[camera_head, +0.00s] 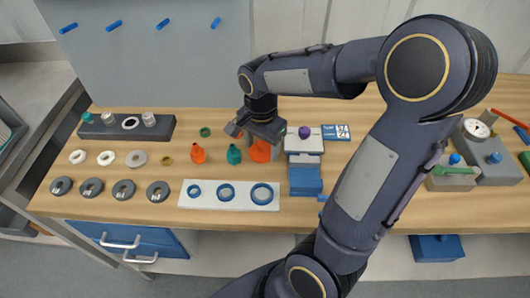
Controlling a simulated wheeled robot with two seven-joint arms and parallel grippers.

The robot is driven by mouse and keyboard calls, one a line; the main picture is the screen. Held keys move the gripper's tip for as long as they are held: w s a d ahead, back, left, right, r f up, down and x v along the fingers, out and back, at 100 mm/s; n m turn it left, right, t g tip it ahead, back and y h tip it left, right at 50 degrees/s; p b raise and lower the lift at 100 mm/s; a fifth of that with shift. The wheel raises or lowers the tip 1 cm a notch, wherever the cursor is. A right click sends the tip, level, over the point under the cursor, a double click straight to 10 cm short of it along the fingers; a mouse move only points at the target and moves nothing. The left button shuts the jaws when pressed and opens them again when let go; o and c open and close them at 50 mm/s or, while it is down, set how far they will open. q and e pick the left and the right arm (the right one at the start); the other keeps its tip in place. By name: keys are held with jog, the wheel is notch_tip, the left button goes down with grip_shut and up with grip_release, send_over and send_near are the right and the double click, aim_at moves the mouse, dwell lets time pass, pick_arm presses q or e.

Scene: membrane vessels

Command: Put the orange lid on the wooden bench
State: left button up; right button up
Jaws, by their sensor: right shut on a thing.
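My right gripper (262,138) reaches in over the middle of the wooden bench (330,208), pointing down. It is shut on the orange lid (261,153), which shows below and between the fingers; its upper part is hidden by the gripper. I cannot tell whether the lid touches the bench top. My left gripper is not in view.
Left of the gripper stand a teal bottle (234,154) and an orange bottle (197,153). In front lies a white plate (236,204) with blue rings. Blue and white blocks (305,180) stand close on the right. Several grey discs (123,190) line the left front.

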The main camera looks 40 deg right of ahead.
aim_at(265, 154)
jog(key=f, duration=0.2)
jog(key=d+f, duration=0.1)
jog(key=shift+d+f, duration=0.1)
jog(key=shift+f, duration=0.6)
jog(key=shift+f, duration=0.1)
jog(key=o, duration=1)
jog(key=shift+c, duration=0.2)
